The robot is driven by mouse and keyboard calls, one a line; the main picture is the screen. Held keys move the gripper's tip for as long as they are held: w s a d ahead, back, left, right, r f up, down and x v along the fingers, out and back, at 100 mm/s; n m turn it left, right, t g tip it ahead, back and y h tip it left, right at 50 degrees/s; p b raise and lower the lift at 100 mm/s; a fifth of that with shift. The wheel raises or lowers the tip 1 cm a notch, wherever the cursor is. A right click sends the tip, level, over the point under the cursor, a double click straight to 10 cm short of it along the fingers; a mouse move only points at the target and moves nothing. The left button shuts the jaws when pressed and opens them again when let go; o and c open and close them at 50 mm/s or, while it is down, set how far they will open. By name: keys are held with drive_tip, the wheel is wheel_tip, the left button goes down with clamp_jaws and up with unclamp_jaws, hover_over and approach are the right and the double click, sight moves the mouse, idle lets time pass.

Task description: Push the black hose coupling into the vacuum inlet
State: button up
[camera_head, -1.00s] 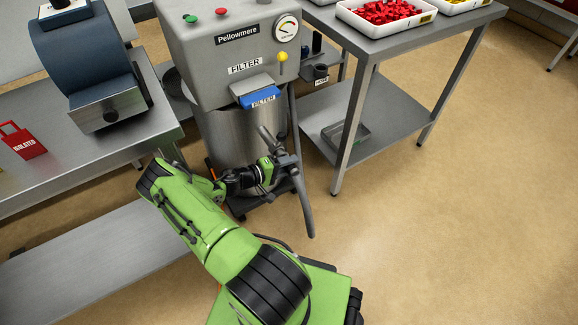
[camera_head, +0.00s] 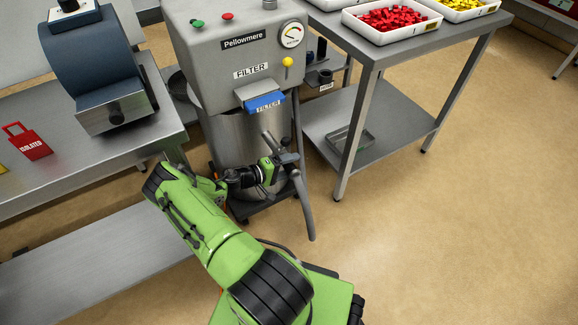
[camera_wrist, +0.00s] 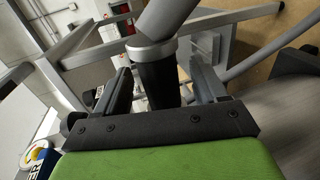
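The black hose coupling (camera_wrist: 158,80) is in the middle of the wrist view, below a silver collar and the grey hose (camera_wrist: 168,15). The coupling is hard to make out there. I cannot identify the vacuum inlet for certain; a black part (camera_wrist: 297,62) shows by the drum in the wrist view.
The grey vacuum housing (camera_head: 205,70) with a blue filter tab (camera_head: 265,102) stands above the drum. A black ring holder (camera_head: 321,77) is at its right. Steel benches stand left (camera_head: 90,170) and right (camera_head: 400,40). Floor at lower right is clear.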

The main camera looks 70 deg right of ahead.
drive_tip(key=p+v, duration=0.3)
drive_tip(key=v, duration=1.2)
drive_tip(key=shift+w+a, duration=0.25)
drive_tip(key=shift+w, duration=0.05)
drive_tip(key=shift+r, duration=0.1)
